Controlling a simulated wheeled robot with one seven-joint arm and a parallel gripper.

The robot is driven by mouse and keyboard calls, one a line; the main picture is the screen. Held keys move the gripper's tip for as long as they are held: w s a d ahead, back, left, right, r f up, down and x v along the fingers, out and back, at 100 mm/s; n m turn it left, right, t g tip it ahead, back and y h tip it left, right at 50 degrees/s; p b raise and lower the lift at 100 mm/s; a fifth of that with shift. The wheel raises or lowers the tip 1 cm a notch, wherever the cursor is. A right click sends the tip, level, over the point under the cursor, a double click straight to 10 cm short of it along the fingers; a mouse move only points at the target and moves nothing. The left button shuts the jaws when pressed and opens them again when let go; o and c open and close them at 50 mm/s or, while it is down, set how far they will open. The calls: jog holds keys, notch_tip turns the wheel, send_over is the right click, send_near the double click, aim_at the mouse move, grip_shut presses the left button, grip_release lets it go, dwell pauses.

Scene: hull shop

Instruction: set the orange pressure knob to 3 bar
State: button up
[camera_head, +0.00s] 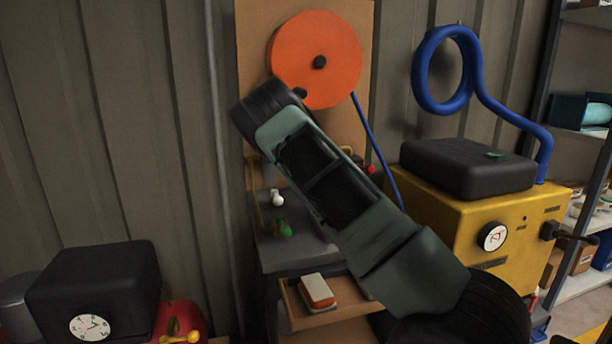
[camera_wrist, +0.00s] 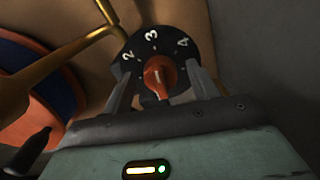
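The orange pressure knob (camera_wrist: 160,76) shows in the wrist view, at the middle of a black dial (camera_wrist: 128,72) with white numbers 2, 3 and 4. The 3 is near the top, the 2 to its left and the 4 to its right. A pale mark on the knob runs roughly up and down the picture; I cannot tell its exact reading. My gripper (camera_wrist: 160,80) has one finger on each side of the knob, and gaps show between fingers and knob. In the head view my arm hides the knob, dial and gripper.
In the wrist view a brass pipe (camera_wrist: 75,47) runs close to the dial. In the head view an orange reel (camera_head: 335,40) hangs on the wall board above my arm. A yellow machine (camera_head: 455,225) stands right, and a small shelf (camera_head: 297,312) is below.

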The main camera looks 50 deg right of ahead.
jog(key=b+v, duration=0.1)
jog(key=v, duration=1.6)
jog(key=shift+s, duration=0.2)
